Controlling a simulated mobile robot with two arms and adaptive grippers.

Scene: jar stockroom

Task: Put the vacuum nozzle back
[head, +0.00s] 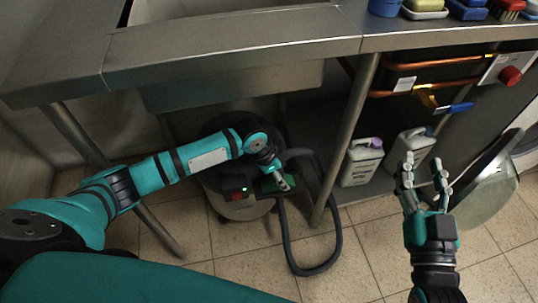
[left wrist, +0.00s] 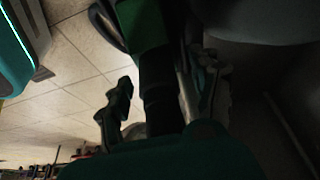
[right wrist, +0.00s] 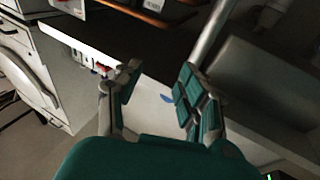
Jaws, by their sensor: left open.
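The vacuum cleaner (head: 240,209) stands on the floor under the sink, with a red switch and a small green light. Its black hose (head: 337,245) loops onto the tiles. My left gripper (head: 284,184) is at the vacuum's right side, by a green part (head: 268,186). In the left wrist view, a black tube (left wrist: 160,95) with a green section (left wrist: 140,25) lies between its open fingers; it looks like the nozzle. Contact with the fingers and the tube's lower end cannot be made out. My right gripper (head: 424,172) is open and empty, right of the table leg.
The steel sink table (head: 230,42) is overhead, and its leg (head: 345,140) stands right of the vacuum. Canisters (head: 361,162) (head: 409,150) stand behind my right gripper. A round grey lid-like door (head: 488,188) is at right. Front floor tiles are clear.

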